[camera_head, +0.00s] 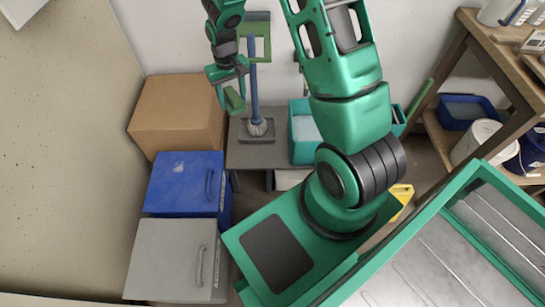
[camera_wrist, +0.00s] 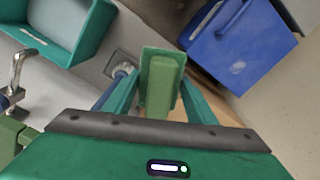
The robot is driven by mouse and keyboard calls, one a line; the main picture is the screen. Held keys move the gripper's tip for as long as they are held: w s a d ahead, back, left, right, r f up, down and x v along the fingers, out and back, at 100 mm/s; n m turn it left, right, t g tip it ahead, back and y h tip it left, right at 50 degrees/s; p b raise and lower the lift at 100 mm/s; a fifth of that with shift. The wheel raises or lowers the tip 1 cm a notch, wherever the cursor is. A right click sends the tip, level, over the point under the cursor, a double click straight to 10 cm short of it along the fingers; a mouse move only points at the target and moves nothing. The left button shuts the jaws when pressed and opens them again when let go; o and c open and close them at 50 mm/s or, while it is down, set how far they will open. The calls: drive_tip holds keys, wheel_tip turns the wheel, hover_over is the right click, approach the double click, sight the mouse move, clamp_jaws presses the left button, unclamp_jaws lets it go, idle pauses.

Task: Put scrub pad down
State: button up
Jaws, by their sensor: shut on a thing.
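The green scrub pad (camera_head: 235,101) is held in my gripper (camera_head: 231,88), above the left side of a small grey table (camera_head: 243,152). The wrist view shows the pad (camera_wrist: 161,84) upright between my two green fingers (camera_wrist: 160,92), shut on it from both sides. The pad hangs clear of the table in the air. My gripper is just left of a blue-handled brush (camera_head: 254,90), which stands bristles down on a dark tray (camera_head: 258,136).
A teal bin (camera_head: 303,153) stands on the table's right side. A cardboard box (camera_head: 178,108), a blue box (camera_head: 182,183) and a grey box (camera_head: 172,258) line the left. A wooden shelf (camera_head: 450,70) with buckets is at right. Bare tabletop shows around the tray.

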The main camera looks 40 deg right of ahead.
drive_tip(key=s+d+f+m, duration=0.1)
drive_tip(key=s+f+m, duration=0.1)
drive_tip(key=f+m, duration=0.5)
drive_tip(key=s+d+f+m, duration=0.1)
drive_tip(key=d+f+m, duration=0.1)
drive_tip(key=f+m, duration=0.45)
drive_tip(key=m, duration=1)
hover_over(273, 156)
wheel_tip(273, 156, down, 22)
drive_tip(key=shift+r, duration=0.25)
drive_tip(key=shift+f, duration=1.95)
drive_tip(key=o, duration=1.4)
drive_tip(key=shift+f, duration=0.1)
wheel_tip(273, 156, up, 12)
drive_tip(key=shift+r, duration=0.15)
